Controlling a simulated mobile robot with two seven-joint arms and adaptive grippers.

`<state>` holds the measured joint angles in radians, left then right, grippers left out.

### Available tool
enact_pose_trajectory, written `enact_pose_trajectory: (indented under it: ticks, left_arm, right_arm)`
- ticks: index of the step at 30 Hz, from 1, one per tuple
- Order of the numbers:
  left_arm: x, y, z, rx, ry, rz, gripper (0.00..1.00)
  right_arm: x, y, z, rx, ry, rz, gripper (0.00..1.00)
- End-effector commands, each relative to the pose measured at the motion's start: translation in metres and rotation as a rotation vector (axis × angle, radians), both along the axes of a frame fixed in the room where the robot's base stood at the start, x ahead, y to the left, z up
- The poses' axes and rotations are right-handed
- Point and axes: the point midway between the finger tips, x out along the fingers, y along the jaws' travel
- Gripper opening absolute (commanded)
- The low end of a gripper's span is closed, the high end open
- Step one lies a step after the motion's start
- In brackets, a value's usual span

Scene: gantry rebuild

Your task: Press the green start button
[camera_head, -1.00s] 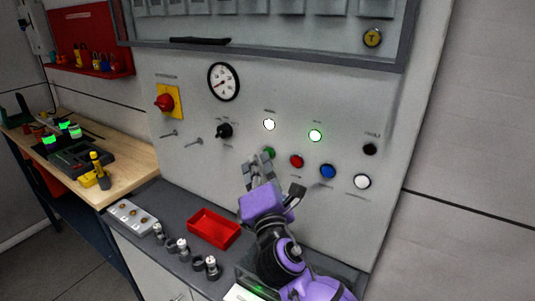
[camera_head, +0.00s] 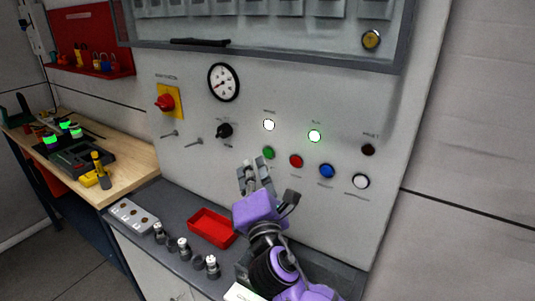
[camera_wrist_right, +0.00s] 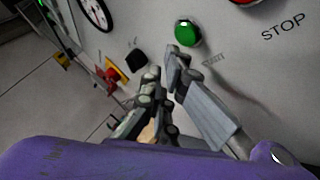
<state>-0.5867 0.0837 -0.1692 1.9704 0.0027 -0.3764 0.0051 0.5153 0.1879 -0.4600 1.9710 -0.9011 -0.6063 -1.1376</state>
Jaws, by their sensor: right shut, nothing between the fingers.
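The green start button (camera_head: 268,152) is on the grey panel (camera_head: 300,215), left of the red stop button (camera_head: 296,161). In the right wrist view the green button (camera_wrist_right: 188,33) shows uncovered, just beyond the fingertips, with part of the word START beside it. My right gripper (camera_head: 251,164) is shut and empty. Its fingertips are close to the panel, just left of and below the green button in the head view. I cannot tell whether they touch the panel; they appear apart from the button. My left gripper is not in view.
A blue button (camera_head: 327,171) and a white button (camera_head: 361,181) sit farther right. A black knob (camera_head: 224,131), a gauge (camera_head: 223,82) and a red emergency knob (camera_head: 164,102) are to the left. A red tray (camera_head: 212,228) lies on the ledge below.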

Motion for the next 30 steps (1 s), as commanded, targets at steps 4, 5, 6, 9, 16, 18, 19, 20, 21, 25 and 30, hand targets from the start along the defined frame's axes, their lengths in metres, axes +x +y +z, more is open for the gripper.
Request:
enact_pose_trajectory:
  ticks: [4, 5, 6, 9, 16, 18, 19, 20, 21, 25, 30]
  left_arm:
    - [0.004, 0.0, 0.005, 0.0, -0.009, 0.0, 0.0]
    - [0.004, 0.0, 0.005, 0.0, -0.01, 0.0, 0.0]
    - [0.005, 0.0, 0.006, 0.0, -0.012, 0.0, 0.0]
    - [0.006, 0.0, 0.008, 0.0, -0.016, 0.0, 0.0]
    - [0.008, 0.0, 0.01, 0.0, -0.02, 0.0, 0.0]
    - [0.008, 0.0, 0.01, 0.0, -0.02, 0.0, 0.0]
    - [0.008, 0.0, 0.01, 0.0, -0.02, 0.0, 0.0]
    - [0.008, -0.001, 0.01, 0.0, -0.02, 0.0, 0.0]
    - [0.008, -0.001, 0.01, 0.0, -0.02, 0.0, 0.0]
    - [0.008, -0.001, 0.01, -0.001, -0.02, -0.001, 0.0]
    - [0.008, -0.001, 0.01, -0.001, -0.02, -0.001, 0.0]
  right_arm:
    - [-0.012, 0.009, 0.002, 0.002, -0.001, 0.001, 0.0]
    - [-0.014, 0.01, 0.002, 0.002, -0.001, 0.001, 0.0]
    - [-0.018, 0.013, 0.002, 0.002, -0.002, 0.001, 0.0]
    - [-0.026, 0.019, 0.002, 0.003, 0.0, 0.001, 0.0]
    - [-0.036, 0.026, 0.001, 0.001, 0.0, -0.001, 0.0]
    - [-0.036, 0.026, 0.001, 0.0, 0.0, -0.001, 0.0]
    - [-0.036, 0.026, 0.001, 0.0, 0.0, -0.001, 0.0]
    - [-0.036, 0.026, 0.001, 0.0, 0.0, -0.001, 0.0]
    - [-0.036, 0.026, 0.001, 0.0, 0.0, -0.001, 0.0]
    - [-0.036, 0.026, 0.001, 0.0, 0.0, -0.001, 0.0]
    - [-0.036, 0.026, 0.001, 0.0, 0.0, -0.001, 0.0]
